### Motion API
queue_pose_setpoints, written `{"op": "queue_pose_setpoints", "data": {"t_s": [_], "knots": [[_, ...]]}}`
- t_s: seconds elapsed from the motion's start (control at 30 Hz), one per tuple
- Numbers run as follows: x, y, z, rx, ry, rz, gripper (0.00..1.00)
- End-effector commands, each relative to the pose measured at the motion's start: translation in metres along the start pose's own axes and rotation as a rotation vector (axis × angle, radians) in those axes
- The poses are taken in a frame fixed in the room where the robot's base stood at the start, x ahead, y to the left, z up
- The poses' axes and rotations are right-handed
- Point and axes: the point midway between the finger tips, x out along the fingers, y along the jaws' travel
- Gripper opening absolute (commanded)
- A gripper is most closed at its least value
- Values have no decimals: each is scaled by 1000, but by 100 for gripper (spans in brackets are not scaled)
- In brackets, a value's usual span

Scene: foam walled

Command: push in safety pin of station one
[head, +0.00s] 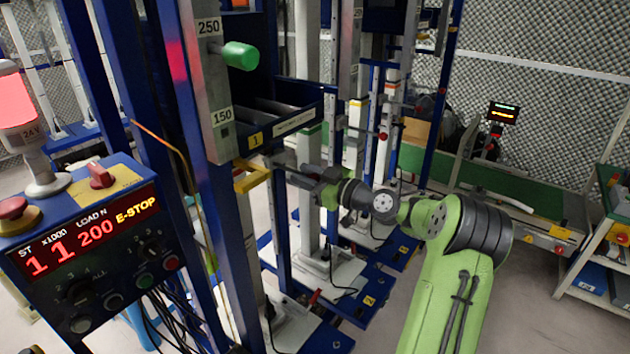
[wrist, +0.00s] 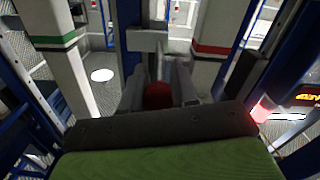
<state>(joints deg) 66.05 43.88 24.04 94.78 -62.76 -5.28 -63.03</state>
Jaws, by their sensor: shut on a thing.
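Station one's upright (head: 205,90) stands left of centre in the head view, with marks 250 and 150 and a yellow label 1 on the crossbeam beside it. A green knob (head: 240,55) sticks out near the 250 mark. My gripper (head: 285,172) is at the station, below the crossbeam and just right of a yellow bracket (head: 251,178). In the wrist view my gripper (wrist: 158,96) is shut on a red knob (wrist: 158,94), which looks like the safety pin's head. The pin's shaft and hole are hidden, so its depth cannot be told.
A control box (head: 90,250) at the left shows "11", "200" and "E-STOP". A red beacon (head: 18,100) glows on it. Blue frame posts (head: 175,130) stand close around my gripper. A green conveyor (head: 500,195) lies behind; some floor at the right is clear.

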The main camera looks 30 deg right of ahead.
Motion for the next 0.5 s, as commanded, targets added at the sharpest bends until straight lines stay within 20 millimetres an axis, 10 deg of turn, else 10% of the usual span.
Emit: {"op": "queue_pose_setpoints", "data": {"t_s": [0.2,0.5], "knots": [[50,-1,-1,-4,4,-3,0],[63,0,-2,-1,5,2,0]]}}
